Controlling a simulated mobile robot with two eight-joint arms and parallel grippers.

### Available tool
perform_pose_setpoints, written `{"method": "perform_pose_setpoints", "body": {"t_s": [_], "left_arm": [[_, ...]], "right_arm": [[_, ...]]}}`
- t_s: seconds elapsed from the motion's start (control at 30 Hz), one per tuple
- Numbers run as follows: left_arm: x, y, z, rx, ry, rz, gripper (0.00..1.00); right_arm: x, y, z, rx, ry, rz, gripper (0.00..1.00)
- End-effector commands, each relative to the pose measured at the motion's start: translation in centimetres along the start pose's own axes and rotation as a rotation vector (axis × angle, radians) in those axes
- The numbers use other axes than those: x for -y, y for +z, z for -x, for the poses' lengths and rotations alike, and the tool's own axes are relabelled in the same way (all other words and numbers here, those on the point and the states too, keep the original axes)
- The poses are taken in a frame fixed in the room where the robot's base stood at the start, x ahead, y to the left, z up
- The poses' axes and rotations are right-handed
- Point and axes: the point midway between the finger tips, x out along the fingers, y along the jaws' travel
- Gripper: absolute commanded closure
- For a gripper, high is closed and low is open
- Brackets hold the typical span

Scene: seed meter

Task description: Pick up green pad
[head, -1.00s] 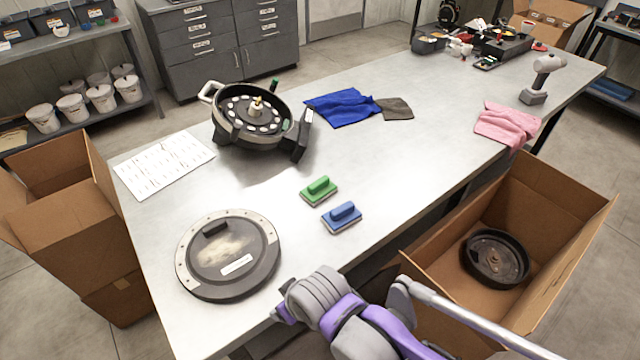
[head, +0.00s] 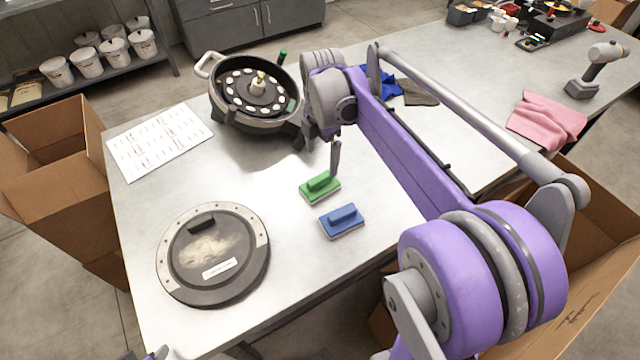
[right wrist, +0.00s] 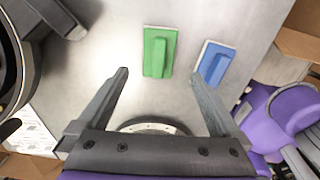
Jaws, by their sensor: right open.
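The green pad (head: 320,187) lies flat on the metal table, with a raised green handle on top. It also shows in the right wrist view (right wrist: 159,53), ahead of the fingertips and between their lines. The blue pad (head: 342,221) lies just beside it, and in the right wrist view (right wrist: 214,64) it is to the right. My right gripper (head: 335,158) is above the table close to the green pad. In the right wrist view its two fingers (right wrist: 160,75) are wide apart with nothing between them. My left gripper does not show clearly; only a small bit of purple is at the bottom edge.
A round seed meter (head: 255,90) stands behind the pads, near my right wrist. A round dark lid (head: 213,255) lies at the front left. A printed sheet (head: 160,142), a blue cloth (head: 385,85) and a pink cloth (head: 547,122) lie on the table. Cardboard boxes stand beside it.

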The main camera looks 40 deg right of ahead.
Motion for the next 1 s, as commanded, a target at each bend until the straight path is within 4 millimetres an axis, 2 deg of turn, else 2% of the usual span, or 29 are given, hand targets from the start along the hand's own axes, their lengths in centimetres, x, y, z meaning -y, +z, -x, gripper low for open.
{"method": "perform_pose_setpoints", "body": {"t_s": [0.2,0.43,0.7,1.0], "left_arm": [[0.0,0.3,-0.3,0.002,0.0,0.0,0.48],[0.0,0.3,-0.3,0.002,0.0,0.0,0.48],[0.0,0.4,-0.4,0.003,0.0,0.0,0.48],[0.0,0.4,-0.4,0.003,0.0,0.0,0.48]], "right_arm": [[0.0,0.0,-3.6,0.0,0.0,0.001,0.0],[-0.1,0.1,-5.4,0.0,0.001,0.0,0.0],[-0.3,0.2,-9.2,0.0,0.001,-0.001,0.0],[-0.3,0.2,-9.8,0.001,0.001,-0.001,0.0]]}}
